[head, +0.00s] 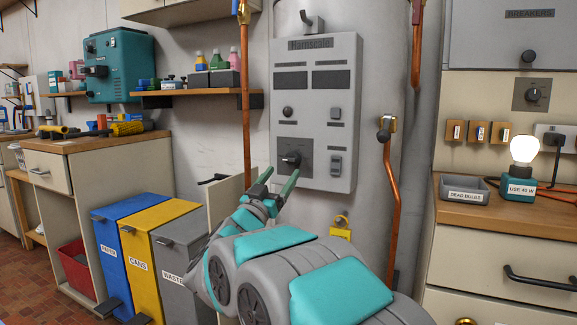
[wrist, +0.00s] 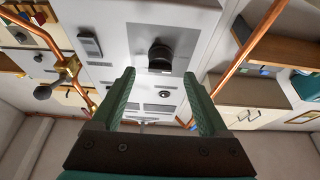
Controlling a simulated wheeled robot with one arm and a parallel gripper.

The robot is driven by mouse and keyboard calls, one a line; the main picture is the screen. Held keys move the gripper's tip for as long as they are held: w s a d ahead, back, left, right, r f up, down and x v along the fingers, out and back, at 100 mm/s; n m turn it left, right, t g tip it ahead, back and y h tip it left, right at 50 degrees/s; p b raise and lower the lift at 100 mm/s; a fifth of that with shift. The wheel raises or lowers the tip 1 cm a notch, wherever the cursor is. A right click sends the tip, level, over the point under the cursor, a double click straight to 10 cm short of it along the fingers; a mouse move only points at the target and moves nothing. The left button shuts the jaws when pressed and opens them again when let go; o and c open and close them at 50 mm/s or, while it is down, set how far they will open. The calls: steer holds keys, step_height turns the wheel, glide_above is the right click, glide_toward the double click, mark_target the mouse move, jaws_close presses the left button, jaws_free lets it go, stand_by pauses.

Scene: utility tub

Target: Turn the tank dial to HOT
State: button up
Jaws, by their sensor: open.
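The tank dial (head: 290,160) is a black knob on a dark square plate at the lower left of the grey control panel (head: 345,130) on the tank. In the wrist view the dial (wrist: 160,55) sits beyond and between my fingers. My gripper (head: 276,180) is open, with its green fingers just below and in front of the dial in the head view. It also shows in the wrist view (wrist: 158,85), with nothing between the fingers. I cannot tell whether a fingertip touches the dial. The dial's markings are too small to read.
A copper pipe (head: 246,100) runs vertically left of the panel, and another copper pipe (head: 393,190) with a valve is to the right. A rocker switch (head: 336,165) is right of the dial. Bins stand at lower left, and a wooden counter (head: 500,207) is at right.

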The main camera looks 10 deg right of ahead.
mark_target(290, 161)
steer(key=shift+x, duration=2.65)
steer(key=shift+c, duration=0.4)
jaws_close()
